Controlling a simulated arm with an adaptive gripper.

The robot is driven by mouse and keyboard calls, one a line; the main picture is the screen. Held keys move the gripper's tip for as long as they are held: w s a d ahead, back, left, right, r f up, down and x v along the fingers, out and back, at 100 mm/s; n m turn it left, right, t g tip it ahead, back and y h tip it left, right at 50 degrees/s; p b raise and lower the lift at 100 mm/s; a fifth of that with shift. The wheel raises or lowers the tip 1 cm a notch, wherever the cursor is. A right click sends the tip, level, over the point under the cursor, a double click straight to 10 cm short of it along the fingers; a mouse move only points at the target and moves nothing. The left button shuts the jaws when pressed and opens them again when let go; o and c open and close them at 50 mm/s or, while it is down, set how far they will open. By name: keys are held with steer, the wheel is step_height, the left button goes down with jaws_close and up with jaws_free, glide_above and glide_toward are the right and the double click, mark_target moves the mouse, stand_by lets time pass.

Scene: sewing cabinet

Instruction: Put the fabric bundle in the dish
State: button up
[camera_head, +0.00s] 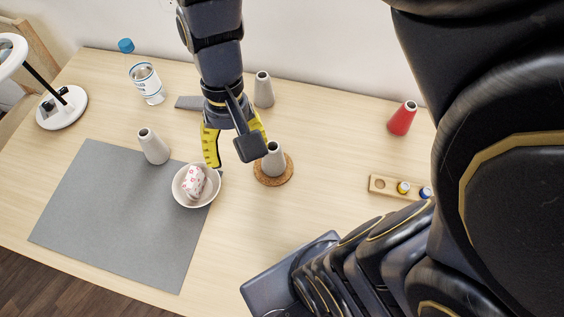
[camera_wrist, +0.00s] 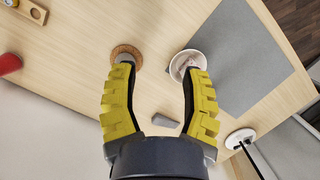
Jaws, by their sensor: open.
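The fabric bundle (camera_head: 194,183), white with a red pattern, lies inside the white dish (camera_head: 183,200). The dish stands at the right edge of the grey mat. In the wrist view the dish (camera_wrist: 203,60) shows beyond one finger, with the bundle (camera_wrist: 184,66) in it partly hidden. My gripper (camera_head: 238,157), with yellow fingers, is open and empty. It is above the table beside the dish, apart from the bundle. In the wrist view the open fingers (camera_wrist: 159,72) have bare table between them.
A grey cone on a cork coaster (camera_head: 273,180) stands right of the dish. Grey cones (camera_head: 153,147) (camera_head: 264,90), a bottle (camera_head: 148,82), a red cone (camera_head: 402,118) and a wooden holder (camera_head: 382,184) stand around. The grey mat (camera_head: 110,220) is clear.

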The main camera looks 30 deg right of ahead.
steer(key=s+d+r+n+h, duration=0.1)
steer(key=s+d+r+n, duration=0.1)
steer(key=s, duration=0.6)
steer(key=shift+s+d+r+n+t, duration=0.2)
steer(key=shift+d+n+t, duration=0.2)
steer(key=shift+d, duration=0.15)
